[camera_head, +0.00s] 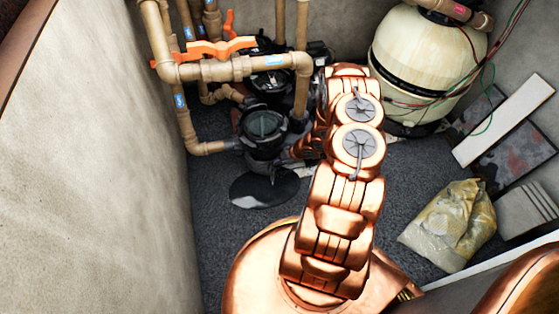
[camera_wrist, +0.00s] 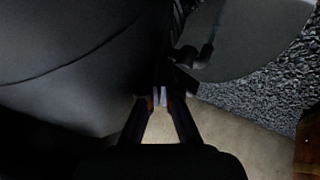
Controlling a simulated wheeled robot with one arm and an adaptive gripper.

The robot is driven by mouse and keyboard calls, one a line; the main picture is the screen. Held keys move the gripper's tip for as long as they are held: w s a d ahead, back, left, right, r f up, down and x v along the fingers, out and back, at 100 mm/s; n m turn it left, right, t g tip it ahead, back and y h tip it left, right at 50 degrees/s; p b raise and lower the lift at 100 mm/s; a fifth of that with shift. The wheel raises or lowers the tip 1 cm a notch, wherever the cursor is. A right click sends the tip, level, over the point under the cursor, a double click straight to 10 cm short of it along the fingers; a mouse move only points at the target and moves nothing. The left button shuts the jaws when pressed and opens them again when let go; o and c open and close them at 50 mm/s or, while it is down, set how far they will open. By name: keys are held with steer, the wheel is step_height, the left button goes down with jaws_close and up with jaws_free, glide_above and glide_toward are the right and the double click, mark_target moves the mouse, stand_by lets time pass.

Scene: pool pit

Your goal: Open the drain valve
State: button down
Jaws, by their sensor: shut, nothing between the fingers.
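My gripper (camera_wrist: 160,97) shows in the wrist view with its two dark fingers together and nothing between them. A small dark fitting (camera_wrist: 195,57) sticks out just beyond and right of the fingertips; I cannot tell whether it is the drain valve or whether the fingers touch it. In the head view, a valve with a long orange handle (camera_head: 216,47) sits on the tan pipes at the upper left. A second orange handle (camera_head: 229,23) stands upright behind it. Neither is marked as a drain. My gripper's fingertips are hidden behind my arm in the head view.
A large dark rounded body (camera_wrist: 75,75) fills the wrist view's left side. Black pump equipment (camera_head: 264,128) stands left of my arm. A cream tank (camera_head: 420,55) with wires is at upper right. A yellowish bag (camera_head: 450,222) and leaning boards (camera_head: 504,120) are at right.

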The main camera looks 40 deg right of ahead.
steer(key=shift+a, duration=0.15)
stand_by(0.3)
steer(key=shift+s+a, duration=0.25)
steer(key=shift+a, duration=0.6)
steer(key=v, duration=1.2)
steer(key=shift+d, duration=0.35)
